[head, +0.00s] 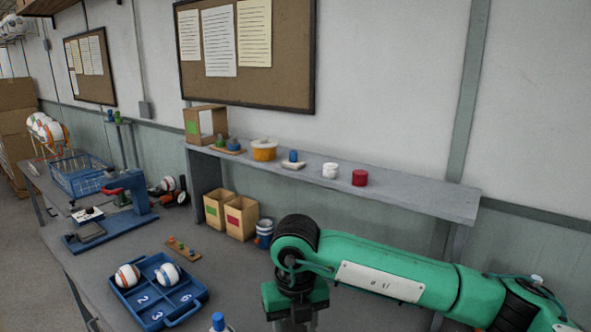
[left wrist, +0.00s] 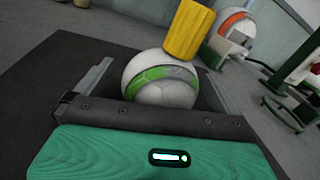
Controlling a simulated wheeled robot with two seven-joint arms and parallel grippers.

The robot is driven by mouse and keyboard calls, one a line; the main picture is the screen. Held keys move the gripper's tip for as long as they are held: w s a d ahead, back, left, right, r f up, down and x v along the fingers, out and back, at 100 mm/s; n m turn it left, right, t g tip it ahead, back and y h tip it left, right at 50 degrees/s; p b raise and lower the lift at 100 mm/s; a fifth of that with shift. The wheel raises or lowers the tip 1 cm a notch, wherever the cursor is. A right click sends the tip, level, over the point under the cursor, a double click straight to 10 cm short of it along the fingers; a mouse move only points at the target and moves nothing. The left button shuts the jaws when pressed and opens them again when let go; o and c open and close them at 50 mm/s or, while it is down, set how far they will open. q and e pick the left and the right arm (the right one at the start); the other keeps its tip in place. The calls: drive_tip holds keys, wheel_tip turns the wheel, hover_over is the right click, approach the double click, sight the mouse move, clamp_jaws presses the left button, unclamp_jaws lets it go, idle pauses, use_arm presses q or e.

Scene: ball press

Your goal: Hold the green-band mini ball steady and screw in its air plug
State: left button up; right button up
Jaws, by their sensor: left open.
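The green-band mini ball (left wrist: 160,92) is white and shows in the left wrist view, just beyond my left gripper's palm. My left gripper (left wrist: 155,72) is open, with one finger on each side of the ball; I cannot tell whether either touches it. A yellow ribbed cylinder (left wrist: 187,30) overlaps the ball's upper right; contact is unclear. I cannot make out an air plug in the ball. A wooden strip (head: 182,250) with several small coloured pegs lies on the bench in the head view.
A blue tray (head: 178,318) holds an orange-band ball (head: 127,276) and a blue-band ball (head: 167,275). A blue press (head: 128,190) and a blue basket (head: 80,175) stand farther left. A raised shelf (head: 400,192) carries several small containers. Another orange-band ball (left wrist: 237,22) stands behind.

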use_arm(q)
drive_tip(key=shift+s+a, duration=0.1)
drive_tip(key=v, duration=1.1)
drive_tip(key=shift+s+a, duration=0.25)
